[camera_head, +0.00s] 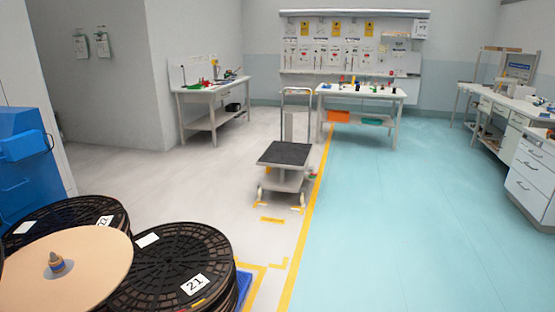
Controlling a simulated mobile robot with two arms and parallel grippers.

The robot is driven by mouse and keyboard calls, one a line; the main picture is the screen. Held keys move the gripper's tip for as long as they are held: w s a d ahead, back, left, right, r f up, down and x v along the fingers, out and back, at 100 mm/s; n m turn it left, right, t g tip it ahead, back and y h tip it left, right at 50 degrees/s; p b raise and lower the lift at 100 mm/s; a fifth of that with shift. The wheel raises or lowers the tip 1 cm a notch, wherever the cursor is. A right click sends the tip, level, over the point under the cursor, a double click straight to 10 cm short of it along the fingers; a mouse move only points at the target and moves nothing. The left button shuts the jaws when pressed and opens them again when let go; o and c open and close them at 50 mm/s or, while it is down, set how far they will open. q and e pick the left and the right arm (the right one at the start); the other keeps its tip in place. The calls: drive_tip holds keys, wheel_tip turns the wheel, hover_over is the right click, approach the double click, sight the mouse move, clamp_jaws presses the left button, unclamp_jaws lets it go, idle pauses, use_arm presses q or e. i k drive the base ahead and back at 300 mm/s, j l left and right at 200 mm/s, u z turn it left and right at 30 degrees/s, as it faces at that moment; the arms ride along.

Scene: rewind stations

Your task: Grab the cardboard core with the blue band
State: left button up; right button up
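A small upright piece with a tan body, a grey top and a blue ring near its foot (57,263) stands in the middle of a round tan disc (90,250) at the bottom left. It is too small to tell whether it is the cardboard core with the blue band. No other cardboard core can be made out. Neither my left nor my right gripper is in view.
Black slotted reels (175,262), one labelled 21, are stacked at lower left beside a blue cabinet (22,160). A platform cart (284,154) stands mid-floor. Workbenches (365,91) line the back and right. The turquoise floor (410,220) is clear.

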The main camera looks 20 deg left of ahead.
sight(57, 267)
drive_tip(key=i+u, duration=0.7)
drive_tip(key=i+l+u, duration=0.15)
drive_tip(key=i+u, duration=0.15)
